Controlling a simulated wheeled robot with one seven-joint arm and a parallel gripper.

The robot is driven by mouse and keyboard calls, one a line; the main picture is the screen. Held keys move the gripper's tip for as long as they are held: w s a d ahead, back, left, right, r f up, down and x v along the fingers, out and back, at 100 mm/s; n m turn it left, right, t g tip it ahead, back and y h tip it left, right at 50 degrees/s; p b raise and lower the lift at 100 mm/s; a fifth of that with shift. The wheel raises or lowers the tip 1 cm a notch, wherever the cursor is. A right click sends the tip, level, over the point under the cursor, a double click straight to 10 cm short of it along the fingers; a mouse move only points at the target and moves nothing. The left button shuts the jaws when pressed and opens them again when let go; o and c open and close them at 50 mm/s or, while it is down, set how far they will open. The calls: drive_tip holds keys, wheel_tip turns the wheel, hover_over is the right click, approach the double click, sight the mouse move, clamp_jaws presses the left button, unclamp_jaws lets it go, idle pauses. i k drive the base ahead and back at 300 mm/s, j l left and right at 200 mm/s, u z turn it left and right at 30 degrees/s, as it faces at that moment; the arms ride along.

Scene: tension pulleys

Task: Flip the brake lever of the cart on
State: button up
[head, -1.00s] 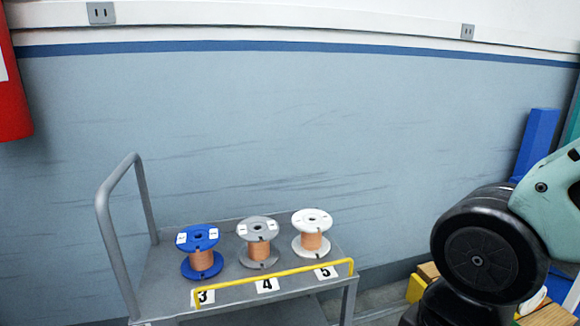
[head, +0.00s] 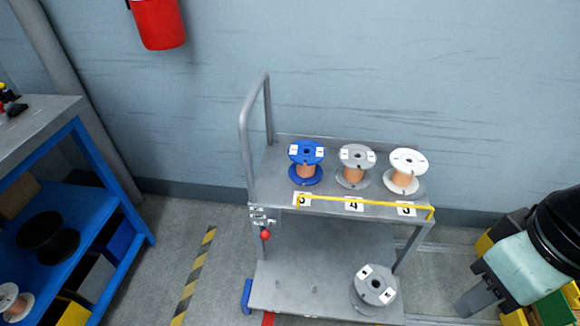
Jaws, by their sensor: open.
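The grey cart (head: 285,290) stands against the wall, with a tall push handle (head: 243,135) at its left end. On its left front post, just below the top shelf, is a lever with a red knob (head: 265,235). Small white labels (head: 258,215) sit above the knob, too small to read. The lever's exact tilt is hard to tell. A small blue part (head: 247,296) shows at the lower left corner of the cart. My arm is at the right edge, to the right of the cart and apart from it.
Blue, grey and white spools (head: 305,163) of copper wire stand on the top shelf behind a yellow rail (head: 370,202). A grey spool (head: 373,290) is on the lower shelf. A blue-framed workbench (head: 95,160) stands at left. Floor between bench and cart is clear.

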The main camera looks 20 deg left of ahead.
sight(266, 234)
drive_tip(key=u, duration=1.3)
drive_tip(key=i+j+u, duration=0.15)
drive_tip(key=i, duration=0.15)
drive_tip(key=i+j+u, duration=0.15)
drive_tip(key=i, duration=0.15)
